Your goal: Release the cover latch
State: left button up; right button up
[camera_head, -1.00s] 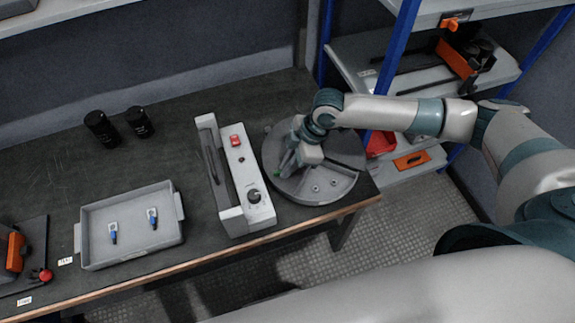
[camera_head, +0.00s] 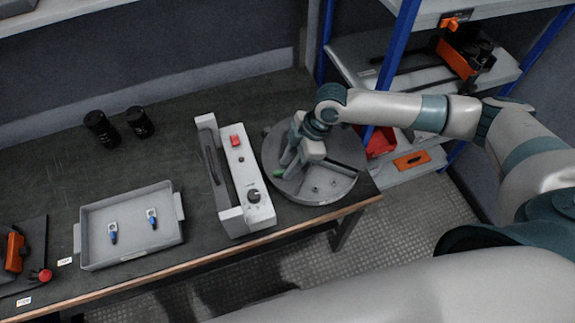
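A round grey disc-shaped fixture (camera_head: 322,184) sits on the dark workbench, near its right end. My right gripper (camera_head: 289,166) points down over the left part of this fixture. A small green part (camera_head: 279,173) shows by its fingers. The gripper and wrist hide part of the fixture, and I cannot tell whether the fingers touch it or are open or shut. I cannot make out a cover latch for certain. A light grey box (camera_head: 238,168) with a red switch (camera_head: 236,141) and a black knob (camera_head: 254,196) stands just left of the fixture. My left gripper is not in view.
A grey tray (camera_head: 176,228) holds two small blue-tipped parts. Two black cylinders (camera_head: 102,129) stand behind it. A dark board with an orange part (camera_head: 14,252) lies at far left. Blue-posted shelves (camera_head: 398,45) stand at right. The bench's back middle is clear.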

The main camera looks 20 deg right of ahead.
jog(key=b+v, duration=0.3)
jog(key=v, duration=1.3)
jog(key=shift+r, duration=0.2)
jog(key=shift+f, duration=0.1)
